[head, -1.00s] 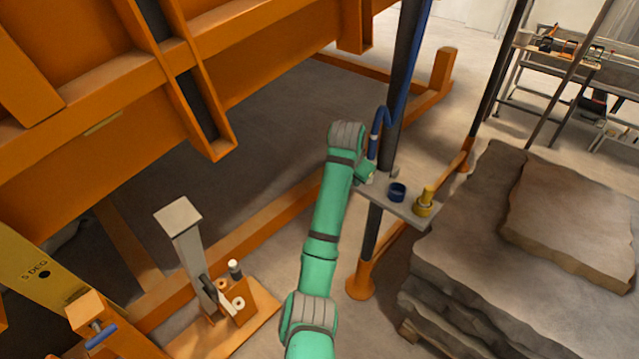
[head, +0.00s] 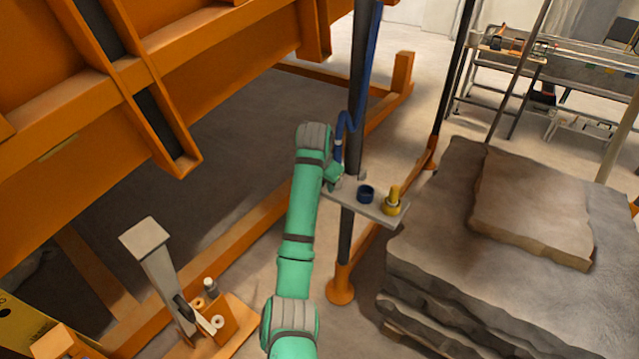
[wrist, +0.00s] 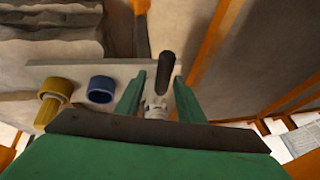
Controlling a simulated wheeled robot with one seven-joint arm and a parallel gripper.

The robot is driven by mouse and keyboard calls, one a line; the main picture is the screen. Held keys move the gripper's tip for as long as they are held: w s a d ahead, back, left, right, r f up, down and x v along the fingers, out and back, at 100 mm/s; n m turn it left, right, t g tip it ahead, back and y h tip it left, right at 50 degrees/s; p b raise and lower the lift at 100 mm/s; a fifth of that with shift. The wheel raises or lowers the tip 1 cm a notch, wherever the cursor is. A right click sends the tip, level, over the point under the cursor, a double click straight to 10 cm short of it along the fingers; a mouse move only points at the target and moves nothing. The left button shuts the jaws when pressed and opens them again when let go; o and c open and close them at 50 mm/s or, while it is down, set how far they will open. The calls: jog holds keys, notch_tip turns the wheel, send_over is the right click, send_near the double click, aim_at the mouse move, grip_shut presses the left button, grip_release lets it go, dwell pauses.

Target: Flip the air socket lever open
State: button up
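In the wrist view, a dark bar with a rounded end (wrist: 165,70), apparently the air socket lever, stands up from a pale metal fitting (wrist: 156,103), apparently the socket. My gripper (wrist: 160,92) has its two green fingers apart, one on each side of this fitting. I cannot tell whether either finger touches it. In the head view my gripper (head: 336,176) is at the left end of a small grey shelf plate (head: 377,213), by the blue hose (head: 350,121). My arm hides the lever there.
A blue ring-shaped cup (head: 366,194) and a yellow fitting (head: 392,202) stand on the plate, right of my gripper. A dark post (head: 346,250) carries the plate. Stacked stone slabs (head: 450,230) lie at the right. The orange sandbed frame (head: 230,90) fills the upper left.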

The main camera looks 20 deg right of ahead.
jog(key=v, duration=1.1)
jog(key=shift+w+f, duration=0.1)
jog(key=shift+f, duration=0.05)
